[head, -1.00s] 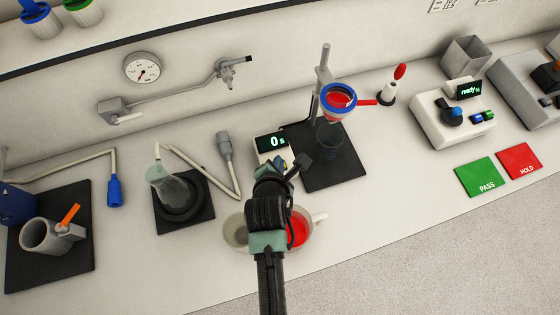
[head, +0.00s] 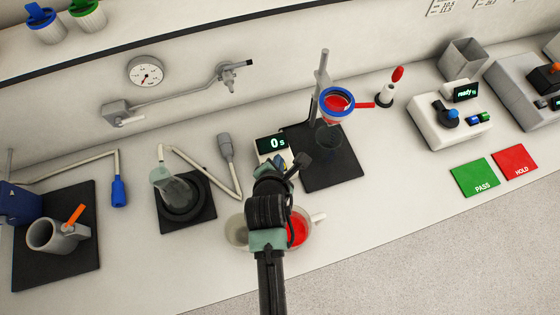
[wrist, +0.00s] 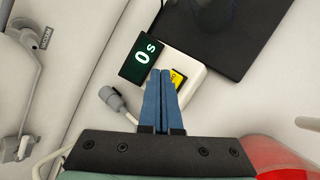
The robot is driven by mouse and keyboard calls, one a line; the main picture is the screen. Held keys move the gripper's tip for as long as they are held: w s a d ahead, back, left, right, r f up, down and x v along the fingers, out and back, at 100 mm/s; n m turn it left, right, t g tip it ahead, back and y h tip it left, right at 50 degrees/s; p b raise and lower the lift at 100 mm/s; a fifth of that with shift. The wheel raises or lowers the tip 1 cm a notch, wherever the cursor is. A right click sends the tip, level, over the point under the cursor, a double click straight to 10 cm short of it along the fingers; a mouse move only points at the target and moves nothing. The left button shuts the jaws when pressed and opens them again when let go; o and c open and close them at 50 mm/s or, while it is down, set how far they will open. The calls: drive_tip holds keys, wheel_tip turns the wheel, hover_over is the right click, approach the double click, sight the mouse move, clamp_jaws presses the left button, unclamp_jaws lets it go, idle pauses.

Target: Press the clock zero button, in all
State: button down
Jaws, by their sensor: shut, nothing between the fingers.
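The clock (head: 270,144) is a small white box with a dark display that reads 0 s. In the wrist view the clock (wrist: 190,70) lies just beyond my fingers, with its display (wrist: 142,58) at the upper left. A yellow button (wrist: 180,77) with dark marking shows on its top, partly hidden behind the right finger. My gripper (wrist: 161,71) has its blue fingers shut together and empty, with the tips over the clock's front part. I cannot tell whether they touch it. In the head view my gripper (head: 284,168) hides the clock's near part.
A dark stand base (head: 335,172) with a blue-rimmed funnel (head: 337,102) of red liquid stands right of the clock. Cups with red (head: 299,228) and pale contents sit below my wrist. A grey-tipped probe (head: 225,148) lies left of the clock.

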drive_tip(key=shift+r, duration=0.15)
wheel_tip(320, 180, up, 5)
drive_tip(key=p, duration=0.5)
idle(0.8)
